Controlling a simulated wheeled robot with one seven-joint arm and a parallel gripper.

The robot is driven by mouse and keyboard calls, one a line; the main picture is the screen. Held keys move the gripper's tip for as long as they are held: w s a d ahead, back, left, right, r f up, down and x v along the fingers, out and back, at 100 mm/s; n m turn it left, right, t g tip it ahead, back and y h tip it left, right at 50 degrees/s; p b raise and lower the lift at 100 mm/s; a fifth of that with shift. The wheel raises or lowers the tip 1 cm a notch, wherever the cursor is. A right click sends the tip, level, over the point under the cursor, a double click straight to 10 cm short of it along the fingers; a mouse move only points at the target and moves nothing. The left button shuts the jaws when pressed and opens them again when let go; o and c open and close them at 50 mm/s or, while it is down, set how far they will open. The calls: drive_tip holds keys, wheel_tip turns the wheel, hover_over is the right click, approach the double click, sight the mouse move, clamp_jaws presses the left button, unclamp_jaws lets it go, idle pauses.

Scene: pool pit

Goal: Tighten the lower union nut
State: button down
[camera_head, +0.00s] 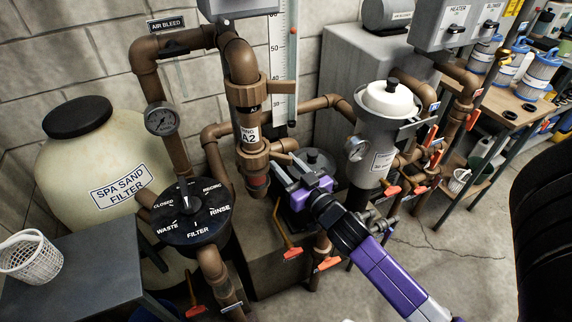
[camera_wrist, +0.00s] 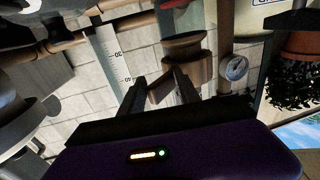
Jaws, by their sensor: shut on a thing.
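My gripper (camera_head: 288,166) is at the right side of this nut, reaching in from the lower right. In the wrist view, the two dark fingers (camera_wrist: 160,86) stand on either side of a brown lug, below the nut (camera_wrist: 188,68), and are shut on it. The exact finger contact is partly hidden in the head view.
An upper union collar (camera_head: 246,95) with its own lug is higher on the pipe. The black filter valve (camera_head: 190,212) is to the left. A grey strainer housing (camera_head: 376,140) stands close on the right. Orange-handled valves (camera_head: 328,264) lie below.

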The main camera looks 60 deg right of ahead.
drive_tip(key=shift+d+f+g, duration=0.25)
drive_tip(key=shift+d+g, duration=0.05)
drive_tip(key=shift+d, duration=0.2)
drive_tip(key=c, duration=1.4)
unclamp_jaws()
drive_tip(key=shift+w+d, duration=0.1)
drive_tip(key=shift+c, duration=0.2)
drive_tip(key=b+v, duration=0.2)
drive_tip(key=v, duration=0.6)
drive_tip(key=shift+w+a, duration=0.15)
drive_tip(key=shift+a, duration=0.1)
drive_tip(key=shift+a, duration=0.1)
